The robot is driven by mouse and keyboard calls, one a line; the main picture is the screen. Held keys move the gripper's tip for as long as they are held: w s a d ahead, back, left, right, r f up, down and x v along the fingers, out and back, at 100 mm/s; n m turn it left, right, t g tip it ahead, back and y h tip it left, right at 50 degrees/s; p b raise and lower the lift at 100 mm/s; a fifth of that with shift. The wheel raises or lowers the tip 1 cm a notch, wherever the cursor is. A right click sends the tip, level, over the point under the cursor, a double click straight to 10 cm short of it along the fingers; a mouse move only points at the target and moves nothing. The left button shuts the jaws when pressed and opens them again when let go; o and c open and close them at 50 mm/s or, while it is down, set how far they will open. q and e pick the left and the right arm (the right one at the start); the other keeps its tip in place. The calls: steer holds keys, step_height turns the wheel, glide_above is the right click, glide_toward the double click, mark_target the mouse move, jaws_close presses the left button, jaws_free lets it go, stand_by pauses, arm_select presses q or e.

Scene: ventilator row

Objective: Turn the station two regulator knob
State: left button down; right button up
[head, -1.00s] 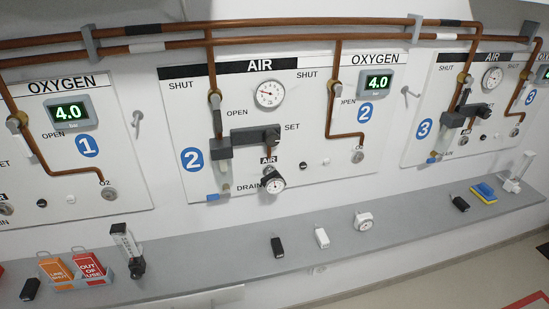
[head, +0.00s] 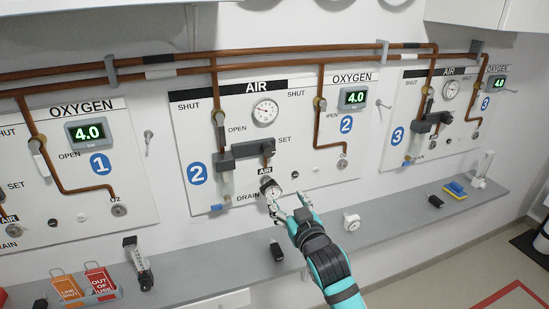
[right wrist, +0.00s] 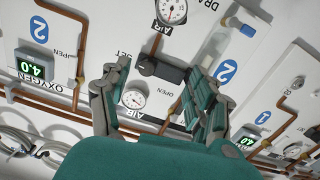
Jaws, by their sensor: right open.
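Station two's panel (head: 300,165) carries a grey regulator with a dark knob (head: 267,147) at its right end, beside the SET label. The knob also shows in the right wrist view (right wrist: 146,66), where the panel appears upside down. My right gripper (head: 287,202) is in front of the panel's lower part, below and right of the knob. Its fingers are spread and empty, apart from the knob. In the right wrist view the open fingers (right wrist: 158,70) frame the regulator from left and right. My left gripper is out of view.
A small gauge (head: 270,187) juts out near the right fingertips. The shelf (head: 205,247) below holds a black item (head: 276,251), a round white item (head: 351,222) and a tag holder. Copper pipes (head: 290,60) run above. Station three (head: 425,125) stands to the right.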

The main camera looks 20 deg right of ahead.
step_height(320, 180, up, 5)
steer(key=s+t, duration=0.1)
steer(key=s, duration=0.1)
steer(key=p, duration=0.3)
glide_toward(269, 153)
steer(key=w+p, duration=0.1)
steer(key=w, duration=0.6)
steer(key=shift+w+d, duration=0.1)
steer(key=shift+w, duration=0.3)
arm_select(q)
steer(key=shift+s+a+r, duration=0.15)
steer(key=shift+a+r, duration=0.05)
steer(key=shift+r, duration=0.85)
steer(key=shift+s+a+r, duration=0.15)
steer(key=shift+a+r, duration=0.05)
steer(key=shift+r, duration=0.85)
arm_select(e)
steer(key=shift+w, duration=0.75)
steer(key=c, duration=1.2)
steer(key=shift+o, duration=0.2)
